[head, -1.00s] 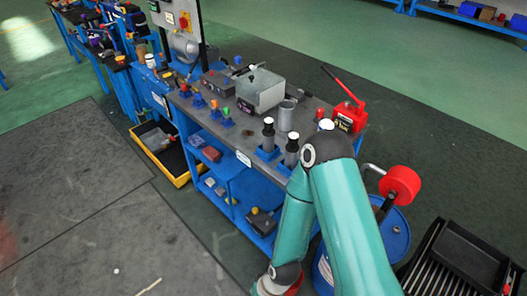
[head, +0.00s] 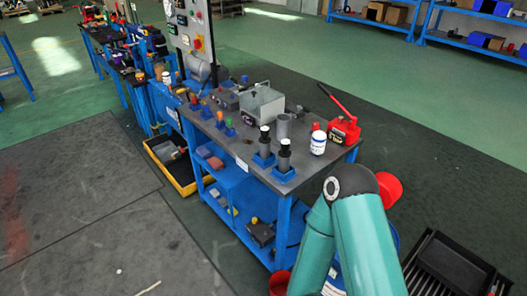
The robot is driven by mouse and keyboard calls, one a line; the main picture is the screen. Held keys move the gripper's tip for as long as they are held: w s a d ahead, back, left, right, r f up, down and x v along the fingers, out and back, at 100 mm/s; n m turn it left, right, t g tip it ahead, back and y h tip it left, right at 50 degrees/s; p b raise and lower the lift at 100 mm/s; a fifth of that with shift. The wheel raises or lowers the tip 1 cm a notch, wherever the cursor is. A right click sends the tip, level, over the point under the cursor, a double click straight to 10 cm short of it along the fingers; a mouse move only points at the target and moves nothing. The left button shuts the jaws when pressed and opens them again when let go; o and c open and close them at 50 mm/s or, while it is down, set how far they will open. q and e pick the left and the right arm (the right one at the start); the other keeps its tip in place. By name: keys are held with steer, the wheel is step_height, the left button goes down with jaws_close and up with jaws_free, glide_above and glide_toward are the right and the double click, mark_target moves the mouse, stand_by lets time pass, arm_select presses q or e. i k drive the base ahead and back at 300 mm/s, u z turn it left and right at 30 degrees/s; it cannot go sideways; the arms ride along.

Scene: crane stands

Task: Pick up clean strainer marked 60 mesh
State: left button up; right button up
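One is the left cylinder (head: 264,143); the other is the right cylinder (head: 285,157). No mesh marking is legible, so I cannot tell which is 60 mesh or whether either is clean. My teal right arm rises at the lower right, in front of the bench's right end. Its gripper does not show. My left gripper is out of view.
A yellow-rimmed tray (head: 183,188) lies on the floor at left.

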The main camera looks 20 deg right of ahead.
mark_target(265, 141)
steer(key=z, duration=0.1)
steer(key=i, duration=0.95)
steer(key=u, duration=0.1)
